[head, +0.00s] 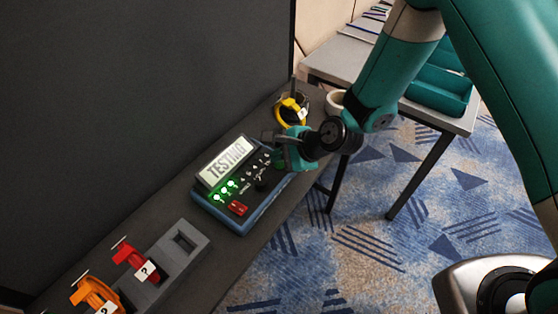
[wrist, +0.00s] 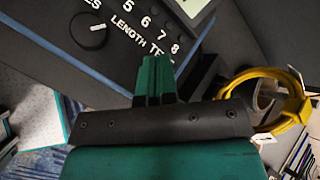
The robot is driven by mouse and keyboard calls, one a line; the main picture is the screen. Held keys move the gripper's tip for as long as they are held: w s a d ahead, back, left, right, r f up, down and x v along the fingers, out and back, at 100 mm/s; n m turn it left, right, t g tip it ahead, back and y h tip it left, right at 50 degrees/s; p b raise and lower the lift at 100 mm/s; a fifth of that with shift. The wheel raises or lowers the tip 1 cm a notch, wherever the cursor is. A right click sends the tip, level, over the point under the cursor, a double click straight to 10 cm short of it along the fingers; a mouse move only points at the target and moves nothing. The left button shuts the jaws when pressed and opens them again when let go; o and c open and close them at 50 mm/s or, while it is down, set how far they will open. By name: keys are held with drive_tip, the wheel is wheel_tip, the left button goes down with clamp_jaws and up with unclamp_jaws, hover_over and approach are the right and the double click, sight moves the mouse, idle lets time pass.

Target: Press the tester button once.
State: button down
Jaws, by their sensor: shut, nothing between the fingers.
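The tester (head: 248,218) is a dark box with a blue edge on the narrow dark shelf. Its screen (head: 226,162) reads "TESTING", and several green lights glow below it. In the wrist view the tester's panel (wrist: 62,22) shows a knob, numbers and the label "LENGTH TES", cut off by my fingers. My gripper (head: 281,157) is shut and empty over the panel's right end; it also shows in the wrist view (wrist: 156,72). The fingers hide the spot beside that label, so I cannot see the button there or tell whether they touch it.
A table (head: 340,58) with green trays stands behind.

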sight(279, 166)
drive_tip(key=shift+r, duration=0.3)
wheel_tip(279, 166, up, 5)
drive_tip(key=p, duration=0.4)
drive_tip(key=shift+f, duration=0.1)
idle(0.8)
wheel_tip(279, 166, up, 11)
drive_tip(key=s+d+n+g, duration=0.1)
drive_tip(key=s+d+n, duration=0.15)
drive_tip(key=n, duration=0.35)
drive_tip(key=s+d+r+n+g+h, duration=0.1)
drive_tip(key=s+d+r+n+h, duration=0.1)
drive_tip(key=s+d+r+n, duration=0.3)
drive_tip(key=s+d+r+n+g+h, duration=0.2)
drive_tip(key=s+d+r+n, duration=0.3)
drive_tip(key=s+r+n, duration=0.5)
drive_tip(key=s, duration=0.4)
drive_tip(key=shift+d, duration=0.4)
